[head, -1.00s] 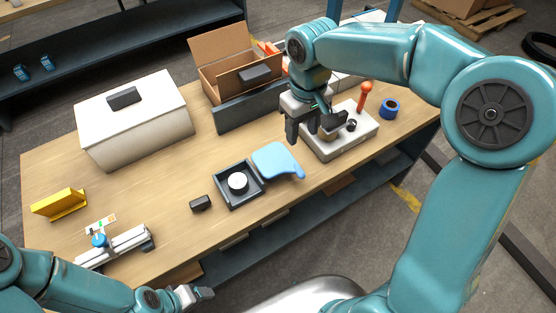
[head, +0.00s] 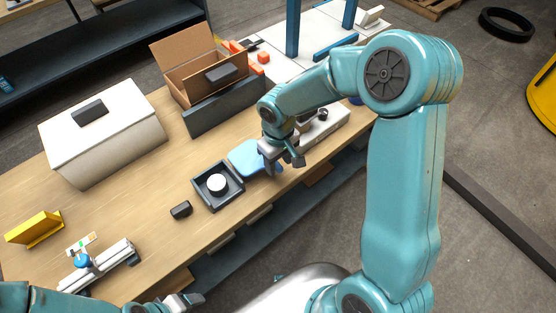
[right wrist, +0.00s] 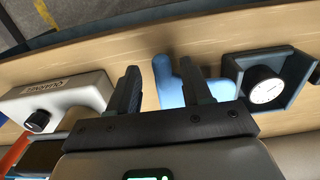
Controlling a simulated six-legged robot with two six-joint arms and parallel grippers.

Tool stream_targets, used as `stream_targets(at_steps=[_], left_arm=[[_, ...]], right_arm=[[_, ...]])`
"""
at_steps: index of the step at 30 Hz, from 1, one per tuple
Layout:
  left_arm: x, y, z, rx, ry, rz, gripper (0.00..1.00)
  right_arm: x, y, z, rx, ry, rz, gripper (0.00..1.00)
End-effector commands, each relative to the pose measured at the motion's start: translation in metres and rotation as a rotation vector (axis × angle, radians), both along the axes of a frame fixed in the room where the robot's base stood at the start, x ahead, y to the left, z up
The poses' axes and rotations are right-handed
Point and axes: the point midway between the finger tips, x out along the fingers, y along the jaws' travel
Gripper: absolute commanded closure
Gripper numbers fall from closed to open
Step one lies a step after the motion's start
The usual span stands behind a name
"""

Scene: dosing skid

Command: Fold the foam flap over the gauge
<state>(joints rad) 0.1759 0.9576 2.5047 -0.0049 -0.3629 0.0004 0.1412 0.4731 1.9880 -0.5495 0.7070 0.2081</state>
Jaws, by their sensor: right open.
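The gauge (head: 217,183) is a round white dial in a dark open-topped foam case (head: 202,197) on the bench. It also shows in the right wrist view (right wrist: 265,90). The blue foam flap (head: 241,156) lies open, spread out to the right of the case, and the gauge is uncovered. My right gripper (head: 286,163) is open at the flap's right end, partly hiding it. In the right wrist view the flap's narrow tab (right wrist: 167,80) shows between the spread fingers; contact cannot be told. My left gripper (head: 182,303) is low at the bottom edge, its jaws unclear.
A small black block (head: 181,210) sits left of the case. A grey device with a knob (head: 328,121) stands right of the flap. A white box (head: 105,140), an open cardboard box (head: 190,75) and a yellow bracket (head: 36,229) are further off.

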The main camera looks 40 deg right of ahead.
Motion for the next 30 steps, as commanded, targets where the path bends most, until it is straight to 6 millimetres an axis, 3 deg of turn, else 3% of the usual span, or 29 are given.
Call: stream_targets(at_steps=[9,13,14,30], left_arm=[[0.0,0.0,0.0,0.0,0.0,0.0,0.32],[0.0,0.0,0.0,0.0,0.0,0.0,0.32],[0.0,0.0,0.0,0.0,0.0,0.0,0.32],[0.0,0.0,-0.011,0.0,0.0,0.0,0.32]], right_arm=[[0.001,0.001,-0.003,0.0,-0.001,0.001,0.51],[0.001,0.001,-0.003,0.0,-0.001,0.001,0.93],[0.001,0.001,-0.003,0.0,0.0,0.001,1.0],[0.015,-0.007,0.002,-0.075,-0.01,0.002,1.0]])
